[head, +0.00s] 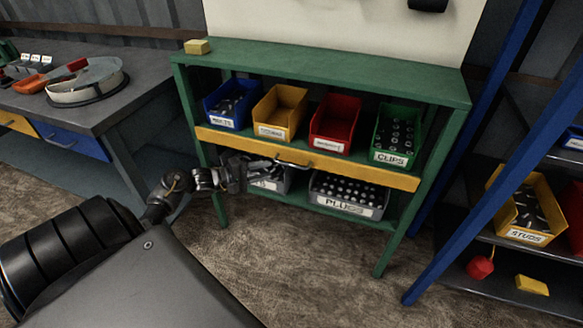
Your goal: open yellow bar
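The yellow bar (350,172) runs across the front of a green shelf unit, below the upper row of bins. It has a metal handle (293,163) near its middle. My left gripper (262,168) is in front of the bar's left half, just left of the handle and at about its height. I cannot tell whether its fingers touch the bar or handle, or how far apart they are. The gripper and wrist hide part of the bar's lower edge and the grey bin behind. My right gripper is not in view.
Blue (233,104), yellow (281,111), red (336,122) and green (397,134) bins stand above the bar. A grey bin of plugs (349,194) stands below it. A workbench (130,90) is at left. A slanted blue post (490,150) stands at right. Open floor lies in front.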

